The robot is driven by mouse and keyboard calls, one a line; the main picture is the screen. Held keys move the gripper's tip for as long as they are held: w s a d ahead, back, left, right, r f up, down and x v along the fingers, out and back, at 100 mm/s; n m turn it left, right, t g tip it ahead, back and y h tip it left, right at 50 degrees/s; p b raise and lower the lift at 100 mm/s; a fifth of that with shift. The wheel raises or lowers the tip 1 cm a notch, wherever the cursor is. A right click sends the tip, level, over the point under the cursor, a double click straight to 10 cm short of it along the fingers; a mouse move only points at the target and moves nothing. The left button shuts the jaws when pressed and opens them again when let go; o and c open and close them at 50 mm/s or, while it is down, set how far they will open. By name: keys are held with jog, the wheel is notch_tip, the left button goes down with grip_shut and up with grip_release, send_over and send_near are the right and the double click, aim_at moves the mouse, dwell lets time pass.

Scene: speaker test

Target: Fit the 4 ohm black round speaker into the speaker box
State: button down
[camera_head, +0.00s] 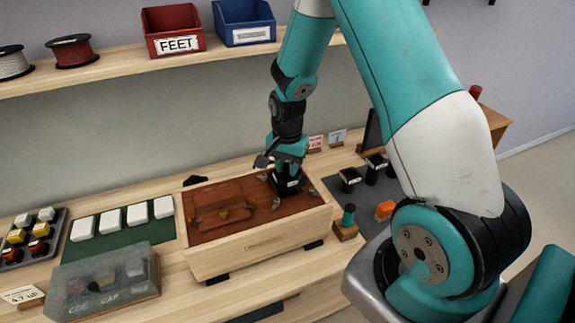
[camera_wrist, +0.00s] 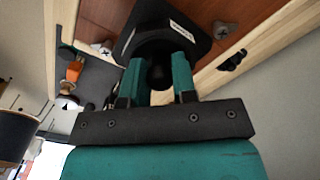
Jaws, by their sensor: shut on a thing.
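The speaker box (camera_head: 250,252) is a pale wooden case with a reddish-brown top, standing on the bench. My gripper (camera_head: 287,170) is over the right part of that top, pointing down, and is shut on a black speaker (camera_head: 288,186). In the wrist view my gripper's teal fingers (camera_wrist: 158,80) hold the rear of the speaker (camera_wrist: 155,40). Its frame there is broad and black with a small white label, too small to read. The speaker is at or just above the top of the box; I cannot tell whether it touches. Its underside is hidden.
Right of the box a dark mat (camera_head: 352,183) carries several black parts. A teal-handled tool (camera_head: 347,220) stands in a wooden block. White blocks (camera_head: 110,220) lie on a green mat at left, behind a clear-lidded case (camera_head: 105,285). A shelf with bins runs above.

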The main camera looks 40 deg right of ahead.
aim_at(287, 175)
jog(key=shift+f+b, duration=1.15)
jog(key=shift+f, duration=0.55)
dwell(1.7)
jog(key=c, duration=0.8)
grip_release()
jog(key=shift+c, duration=0.2)
notch_tip(287, 175, up, 18)
jog(key=b, duration=0.2)
jog(key=shift+f+b, duration=0.25)
jog(key=shift+b, duration=0.1)
jog(key=s+a+r+n+y, duration=0.2)
jog(key=s+a+n, duration=0.7)
jog(key=s+a, duration=0.2)
jog(key=s+a+r+n+y, duration=0.2)
jog(key=s+a+n, duration=0.8)
jog(key=s+a, duration=0.1)
jog(key=shift+a, duration=0.2)
